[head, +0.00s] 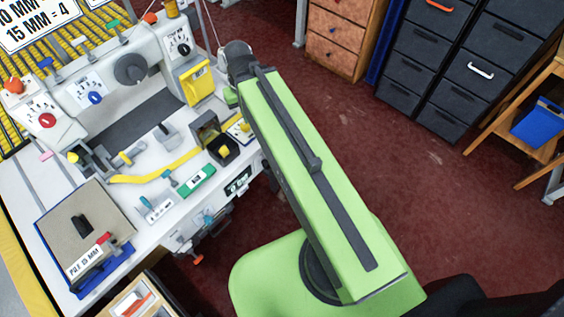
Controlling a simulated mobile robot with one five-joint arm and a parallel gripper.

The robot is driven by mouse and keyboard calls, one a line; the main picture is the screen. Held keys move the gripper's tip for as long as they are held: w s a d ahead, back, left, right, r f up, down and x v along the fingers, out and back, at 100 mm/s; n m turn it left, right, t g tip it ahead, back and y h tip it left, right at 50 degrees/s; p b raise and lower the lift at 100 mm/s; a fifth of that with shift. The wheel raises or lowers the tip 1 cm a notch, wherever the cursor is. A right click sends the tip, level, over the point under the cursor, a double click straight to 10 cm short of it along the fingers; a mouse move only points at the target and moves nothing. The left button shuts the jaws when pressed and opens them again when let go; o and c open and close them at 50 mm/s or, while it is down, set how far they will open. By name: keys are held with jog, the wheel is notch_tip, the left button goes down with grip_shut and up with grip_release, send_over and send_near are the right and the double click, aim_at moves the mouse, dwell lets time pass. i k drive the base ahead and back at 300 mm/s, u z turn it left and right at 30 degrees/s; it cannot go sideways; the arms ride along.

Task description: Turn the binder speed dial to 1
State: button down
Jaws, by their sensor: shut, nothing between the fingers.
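The white binding machine (120,45) stands on the table at the left, with three dials on its front. One is a red dial (47,120) at the left, one a blue dial (95,98) in the middle, and one a black dial (183,48) at the right. Each sits on a white plate with small marks that I cannot read, so I cannot tell which sets the speed or where it points. My green arm reaches up to the machine's right side. Its fingers are hidden behind the arm, so no contact with a dial can be seen.
A yellow strip (155,176), a dark open box (222,150) and a grey pile with a "PILE 15 MM" label (85,262) lie on the white table. A yellow panel (197,81) hangs below the black dial. Black drawers (430,60) stand behind; red floor is clear at right.

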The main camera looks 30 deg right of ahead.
aim_at(266, 166)
jog(key=z, duration=0.1)
jog(key=i, duration=0.65)
jog(key=z, duration=0.35)
jog(key=k, duration=0.6)
jog(key=u, duration=1.55)
jog(key=k, duration=0.85)
jog(key=z, duration=0.95)
